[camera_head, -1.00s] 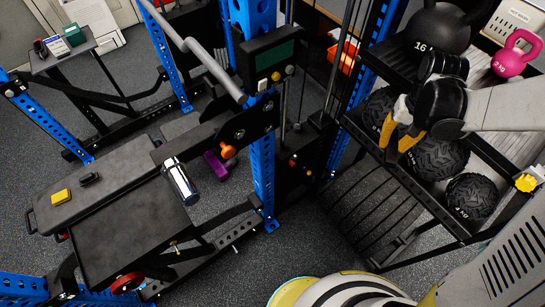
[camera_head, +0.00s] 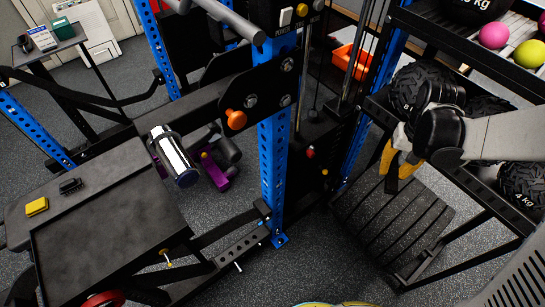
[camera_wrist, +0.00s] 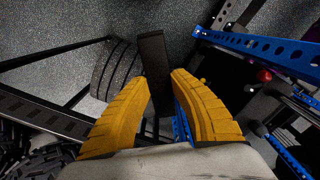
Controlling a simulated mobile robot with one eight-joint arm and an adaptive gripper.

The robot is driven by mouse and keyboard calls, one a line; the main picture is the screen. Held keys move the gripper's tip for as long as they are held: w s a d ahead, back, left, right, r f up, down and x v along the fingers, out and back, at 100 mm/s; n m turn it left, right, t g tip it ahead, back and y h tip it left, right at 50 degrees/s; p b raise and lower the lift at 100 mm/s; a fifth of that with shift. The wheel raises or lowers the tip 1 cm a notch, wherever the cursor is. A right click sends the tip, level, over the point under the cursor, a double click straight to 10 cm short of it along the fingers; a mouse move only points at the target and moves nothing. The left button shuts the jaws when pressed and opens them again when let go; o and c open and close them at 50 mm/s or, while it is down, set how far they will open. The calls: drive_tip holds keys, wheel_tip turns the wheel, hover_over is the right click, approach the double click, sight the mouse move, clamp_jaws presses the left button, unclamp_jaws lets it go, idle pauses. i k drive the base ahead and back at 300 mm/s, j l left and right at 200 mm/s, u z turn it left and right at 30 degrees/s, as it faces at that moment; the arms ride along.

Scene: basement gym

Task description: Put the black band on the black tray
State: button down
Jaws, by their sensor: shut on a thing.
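The black band (camera_wrist: 153,62) shows in the wrist view as a flat dark strip between the yellow fingers of my gripper (camera_wrist: 160,95). My gripper is shut on it, and the strip sticks out past the fingertips. In the head view my gripper (camera_head: 396,168) is at the right, in front of the weight rack, with a dark piece of the band (camera_head: 391,183) below the fingers. A flat black rectangular top with a raised rim (camera_head: 105,235), seemingly the black tray, is at the lower left, well apart from my gripper. It looks bare.
A blue rack post (camera_head: 272,150) and a chrome cylinder (camera_head: 173,155) stand between my gripper and the flat black top. A yellow block (camera_head: 37,207) and a small black object (camera_head: 70,186) lie on the bench behind it.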

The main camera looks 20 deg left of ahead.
sight(79, 247)
drive_tip(key=k+j+z, duration=0.2)
drive_tip(key=k+j, duration=0.4)
drive_tip(key=j, duration=0.45)
drive_tip(key=k+j+z, duration=0.2)
drive_tip(key=k+j, duration=0.45)
drive_tip(key=j, duration=0.3)
drive_tip(key=k+j+z, duration=0.2)
drive_tip(key=k+j, duration=0.5)
drive_tip(key=j, duration=0.1)
